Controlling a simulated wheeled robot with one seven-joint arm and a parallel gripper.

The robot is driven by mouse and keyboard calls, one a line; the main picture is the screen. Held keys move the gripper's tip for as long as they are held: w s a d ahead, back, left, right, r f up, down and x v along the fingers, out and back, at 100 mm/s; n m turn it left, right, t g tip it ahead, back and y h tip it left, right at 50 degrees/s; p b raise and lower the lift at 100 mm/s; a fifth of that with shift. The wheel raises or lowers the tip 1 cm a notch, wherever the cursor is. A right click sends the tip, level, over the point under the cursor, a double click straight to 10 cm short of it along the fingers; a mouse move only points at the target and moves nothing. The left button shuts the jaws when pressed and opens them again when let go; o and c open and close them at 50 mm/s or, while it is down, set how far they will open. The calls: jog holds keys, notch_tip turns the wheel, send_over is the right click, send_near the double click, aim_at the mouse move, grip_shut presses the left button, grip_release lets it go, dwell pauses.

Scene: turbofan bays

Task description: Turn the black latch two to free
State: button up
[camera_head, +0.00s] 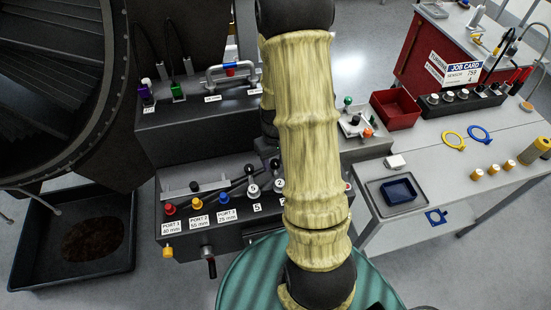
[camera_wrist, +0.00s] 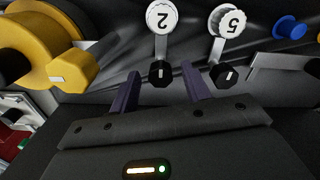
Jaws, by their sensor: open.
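In the wrist view, black latch two has a black faceted knob (camera_wrist: 161,73) on a pale arm that runs to a white disc marked 2 (camera_wrist: 162,17), shown upside down. My gripper (camera_wrist: 160,80) is open, with one dark finger on each side of this knob in the picture. I cannot tell whether the knob is fully between the fingers, and no contact shows.
A similar latch with a black knob (camera_wrist: 226,75) and a disc marked 5 (camera_wrist: 232,22) stands close to the right finger. A large yellow part (camera_wrist: 60,62) is at the left. A blue knob (camera_wrist: 288,27) is farther right. The dark console (camera_head: 180,235) carries several coloured knobs.

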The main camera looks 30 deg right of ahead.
jog(key=c, duration=1)
jog(key=shift+m, duration=0.5)
jog(key=m, duration=0.3)
jog(key=shift+b, duration=0.3)
jog(key=m, duration=0.4)
jog(key=shift+r+m, duration=0.1)
jog(key=shift+m, duration=0.3)
jog(key=m+p, duration=0.1)
jog(key=m, duration=0.3)
jog(key=shift+w+m, duration=0.1)
jog(key=shift+m, duration=0.2)
jog(key=shift+m+p, duration=0.65)
jog(key=shift+m, duration=1.65)
